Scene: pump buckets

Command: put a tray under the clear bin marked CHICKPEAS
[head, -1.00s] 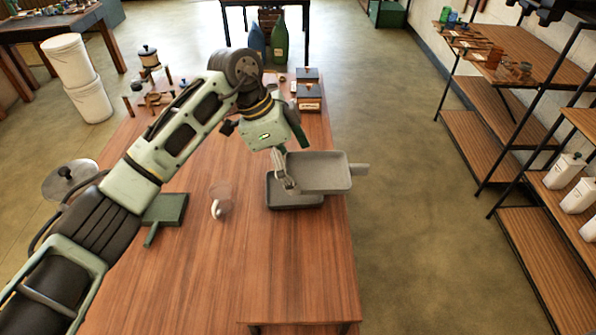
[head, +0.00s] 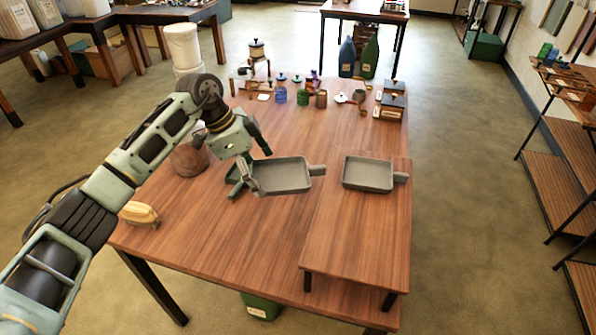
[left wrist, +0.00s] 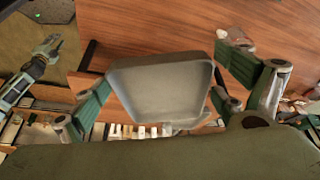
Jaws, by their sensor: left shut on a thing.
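My left gripper (head: 246,178) is shut on a grey tray (head: 283,174) with a short handle, held above the wooden table. In the left wrist view the held tray (left wrist: 162,90) sits between the two green fingers. A second grey tray (head: 368,173) rests on a low wooden stand at the table's right. Pale bins with labels (head: 17,20) stand on a far table at the top left; I cannot read their labels, so I cannot tell whether one is the CHICKPEAS bin. What looks like my right gripper (left wrist: 46,48) shows small at the left of the wrist view.
The table (head: 225,240) has free room at its front. Several jars and small items (head: 302,92) stand at its back. A brown round container (head: 188,160) and a yellow object (head: 139,213) are on its left. White buckets (head: 183,46) stand behind. Shelves (head: 560,160) line the right.

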